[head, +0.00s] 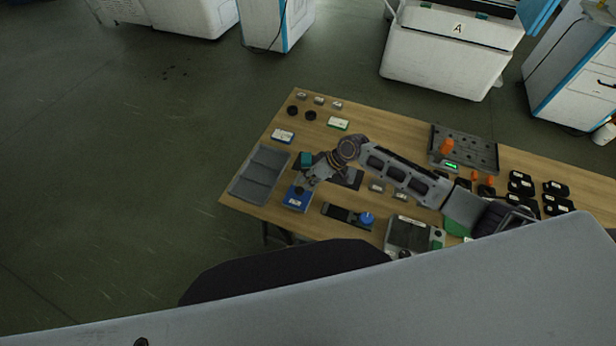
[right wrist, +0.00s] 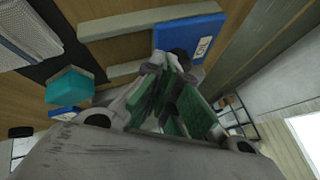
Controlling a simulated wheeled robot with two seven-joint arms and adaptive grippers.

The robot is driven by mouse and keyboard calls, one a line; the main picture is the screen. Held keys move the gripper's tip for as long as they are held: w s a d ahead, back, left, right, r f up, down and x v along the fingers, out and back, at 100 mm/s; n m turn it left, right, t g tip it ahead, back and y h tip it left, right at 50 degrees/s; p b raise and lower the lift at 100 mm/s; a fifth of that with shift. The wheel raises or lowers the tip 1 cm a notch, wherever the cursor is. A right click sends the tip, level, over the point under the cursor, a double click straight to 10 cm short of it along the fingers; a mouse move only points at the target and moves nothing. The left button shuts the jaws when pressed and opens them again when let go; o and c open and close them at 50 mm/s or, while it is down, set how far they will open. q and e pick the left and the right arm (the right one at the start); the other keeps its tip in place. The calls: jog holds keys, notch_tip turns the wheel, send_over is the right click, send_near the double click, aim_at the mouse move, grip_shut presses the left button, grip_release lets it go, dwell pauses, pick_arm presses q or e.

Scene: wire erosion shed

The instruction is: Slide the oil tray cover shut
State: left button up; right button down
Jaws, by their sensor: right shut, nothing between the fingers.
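A blue piece with a white label (head: 297,199), which I take to be the oil tray cover, lies near the table's front left edge. It also shows in the right wrist view (right wrist: 190,32), where its label is too small to read surely. My right gripper (head: 307,183) is just behind it, low over the table. In the right wrist view the green-padded fingers (right wrist: 178,72) are shut and empty, with their tips at the cover's near edge; I cannot tell whether they touch. The fingers hide part of the cover. My left gripper is not in view.
A grey sectioned tray (head: 262,175) lies left of the cover. A teal block (head: 306,158) stands behind my gripper. A dark device with a blue knob (head: 366,218) lies to the right. Black parts (head: 521,183) and a grey fixture (head: 480,151) fill the right side.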

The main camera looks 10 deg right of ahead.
jog(key=shift+f, duration=0.2)
jog(key=v, duration=1.2)
dwell(0.4)
jog(key=shift+w+d, duration=0.1)
jog(key=shift+w, duration=0.05)
dwell(0.5)
